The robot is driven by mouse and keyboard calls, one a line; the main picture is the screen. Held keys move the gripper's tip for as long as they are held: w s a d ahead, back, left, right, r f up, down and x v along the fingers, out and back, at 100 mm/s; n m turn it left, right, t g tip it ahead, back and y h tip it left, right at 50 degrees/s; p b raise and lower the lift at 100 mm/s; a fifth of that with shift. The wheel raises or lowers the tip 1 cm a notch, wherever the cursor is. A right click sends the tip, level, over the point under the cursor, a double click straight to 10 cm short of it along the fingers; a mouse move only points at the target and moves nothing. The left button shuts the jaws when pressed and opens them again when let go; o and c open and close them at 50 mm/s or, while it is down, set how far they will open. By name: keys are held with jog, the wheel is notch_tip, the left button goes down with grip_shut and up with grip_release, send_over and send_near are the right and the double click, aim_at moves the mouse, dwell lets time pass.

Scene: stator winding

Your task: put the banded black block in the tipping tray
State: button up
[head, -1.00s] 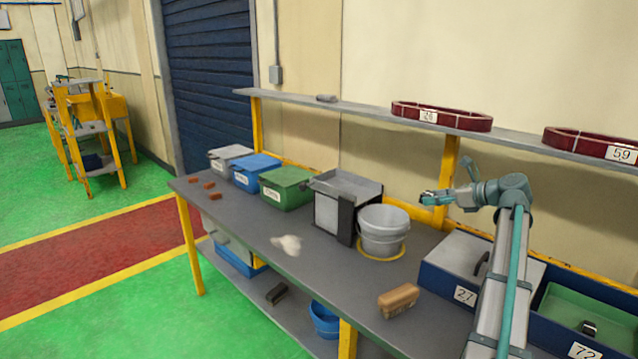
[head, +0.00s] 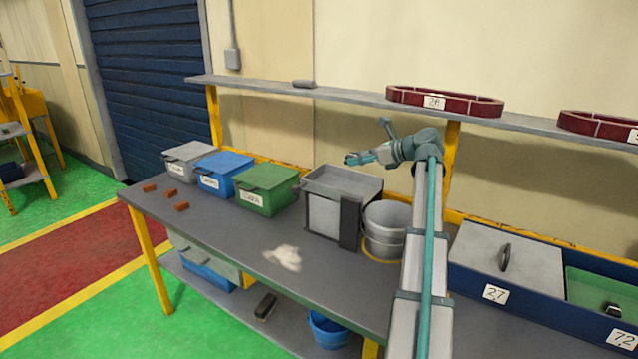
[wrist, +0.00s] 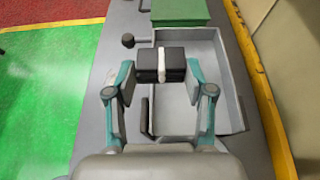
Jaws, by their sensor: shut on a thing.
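The banded black block (wrist: 150,64) has a white band round its middle and sits between the fingertips of my gripper (wrist: 161,70) in the wrist view. My gripper is shut on it from both sides. The tipping tray (wrist: 206,60) is an open grey tray below and behind the block, empty where I see inside. In the head view the tray (head: 342,186) stands on a box-like stand on the bench, and my gripper (head: 353,158) is above its back right part. The block is too small to make out clearly there.
A grey bucket (head: 386,222) stands right of the tray, and a green lidded bin (head: 266,190) stands left of it. A shelf (head: 340,95) with a red ring (head: 445,101) runs behind. A white patch (head: 284,257) and free bench lie in front.

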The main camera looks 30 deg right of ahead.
jog(key=w+f+p, duration=0.2)
jog(key=w+f, duration=0.2)
jog(key=w, duration=0.5)
jog(key=p, duration=0.1)
send_over(332, 185)
jog(key=s, duration=0.1)
notch_tip(332, 185, down, 4)
jog(key=shift+f, duration=0.15)
jog(key=shift+w+f+p, duration=0.3)
jog(key=shift+w+f, duration=0.15)
jog(key=shift+f, duration=0.1)
jog(key=shift+w+f+p, duration=0.15)
jog(key=shift+f+p, duration=0.55)
jog(key=shift+f, duration=1.05)
jog(key=shift+f, duration=0.1)
jog(key=o, duration=1.1)
jog(key=shift+o, duration=0.2)
